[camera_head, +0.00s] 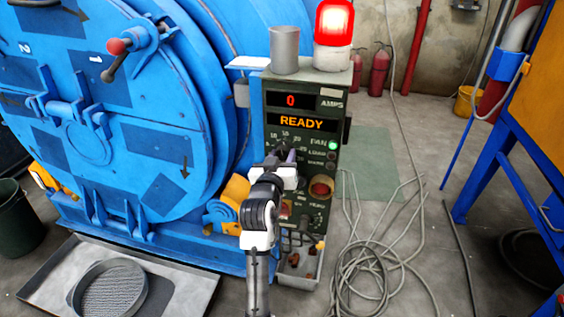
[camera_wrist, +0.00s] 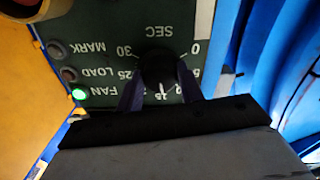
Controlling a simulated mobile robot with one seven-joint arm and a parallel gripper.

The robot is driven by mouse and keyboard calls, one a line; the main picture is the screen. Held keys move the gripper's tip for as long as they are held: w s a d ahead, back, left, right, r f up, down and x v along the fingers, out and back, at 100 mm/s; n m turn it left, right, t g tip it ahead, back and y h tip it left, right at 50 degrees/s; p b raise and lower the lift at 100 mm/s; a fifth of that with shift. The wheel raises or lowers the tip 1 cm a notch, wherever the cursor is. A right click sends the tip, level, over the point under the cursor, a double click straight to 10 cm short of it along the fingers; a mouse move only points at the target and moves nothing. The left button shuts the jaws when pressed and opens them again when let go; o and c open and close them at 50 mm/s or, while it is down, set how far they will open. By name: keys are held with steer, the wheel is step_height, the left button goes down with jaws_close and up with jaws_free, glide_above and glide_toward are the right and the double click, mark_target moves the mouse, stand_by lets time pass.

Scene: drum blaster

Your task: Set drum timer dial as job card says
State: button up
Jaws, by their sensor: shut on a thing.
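The dark round timer dial (camera_wrist: 158,66) is in the wrist view, which shows the panel upside down. Its scale is marked SEC and runs from 0 to 30. My gripper (camera_wrist: 160,80) is shut on the dial, with one bluish finger on each side. The 15 mark shows between the fingers; I cannot tell for certain where the pointer is. In the head view my gripper (camera_head: 284,158) is at the dial on the dark green control panel (camera_head: 328,135) and hides most of it. A white sheet (camera_head: 247,62) lies left of the panel top; no writing on it is readable.
The panel displays read 0 AMPS and READY (camera_head: 301,122). The green FAN lamp (camera_wrist: 80,94) is lit; LOAD and MARK look dark. A red beacon (camera_head: 334,22) glows on top beside a metal cup (camera_head: 285,48). The blue drum (camera_head: 110,120) stands left; coiled cable (camera_head: 370,255) lies right.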

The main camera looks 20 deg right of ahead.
steer(key=shift+m, duration=0.6)
steer(key=shift+b, duration=0.3)
steer(key=o, duration=1)
steer(key=b+v, duration=0.1)
steer(key=v, duration=1.3)
steer(key=shift+b, duration=0.35)
steer(key=shift+w, duration=0.1)
